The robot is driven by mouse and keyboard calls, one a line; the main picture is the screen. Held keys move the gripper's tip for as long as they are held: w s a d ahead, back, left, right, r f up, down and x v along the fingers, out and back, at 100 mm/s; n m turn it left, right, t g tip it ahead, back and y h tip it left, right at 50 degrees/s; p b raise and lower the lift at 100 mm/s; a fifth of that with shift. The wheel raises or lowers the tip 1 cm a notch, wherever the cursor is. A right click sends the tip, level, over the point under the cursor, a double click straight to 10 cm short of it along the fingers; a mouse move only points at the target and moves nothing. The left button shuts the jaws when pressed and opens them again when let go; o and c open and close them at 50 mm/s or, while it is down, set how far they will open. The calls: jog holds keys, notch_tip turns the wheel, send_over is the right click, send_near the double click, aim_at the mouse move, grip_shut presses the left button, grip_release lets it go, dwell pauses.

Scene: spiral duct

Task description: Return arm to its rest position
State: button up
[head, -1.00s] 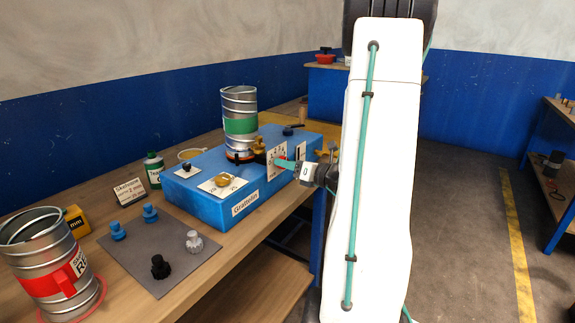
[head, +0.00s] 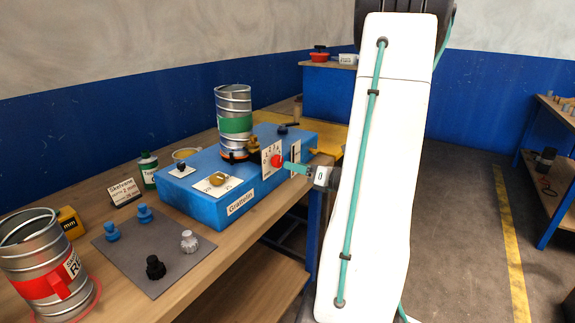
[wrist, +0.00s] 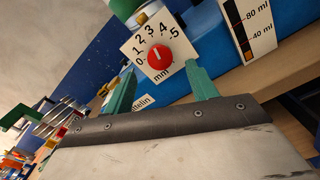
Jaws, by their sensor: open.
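My white arm (head: 375,170) stands in the right half of the head view, with my gripper (head: 292,167) reaching left toward the front of the blue machine (head: 225,195). In the wrist view my gripper (wrist: 160,88) shows two green fingers spread apart with nothing between them. Beyond the fingertips is a red knob (wrist: 158,56) on a white dial plate marked 0 to 5 mm. The red knob also shows in the head view (head: 277,160), just left of my fingers. The gripper seems apart from the knob, but the exact gap is hard to tell.
A spiral duct with a green band (head: 234,124) stands on the machine. A red-banded duct (head: 40,270) stands at the table's left. A grey mat (head: 135,255) bears several knobs. A scale plate marked in ml (wrist: 250,25) sits beside the dial. Floor at right is clear.

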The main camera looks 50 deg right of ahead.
jog(key=shift+s+d, duration=0.1)
jog(key=shift+s, duration=0.9)
jog(key=s+a+n+g+y, duration=0.2)
jog(key=a+n+g+y, duration=0.2)
jog(key=a+n+g, duration=0.5)
jog(key=s+a+n+g+y, duration=0.2)
jog(key=a+n+g+y, duration=0.2)
jog(key=a+n, duration=0.85)
jog(key=s+a+r+n+g+h, duration=0.1)
jog(key=s+a+r+n+h, duration=0.2)
jog(key=a+n, duration=0.4)
jog(key=s+a+r+n+g+h, duration=0.2)
jog(key=s+a+r+n+h, duration=0.2)
jog(key=n, duration=0.8)
jog(key=shift+s+a+r+g+h, duration=0.15)
jog(key=shift+a+r+g+h, duration=0.15)
jog(key=shift+a+h, duration=0.95)
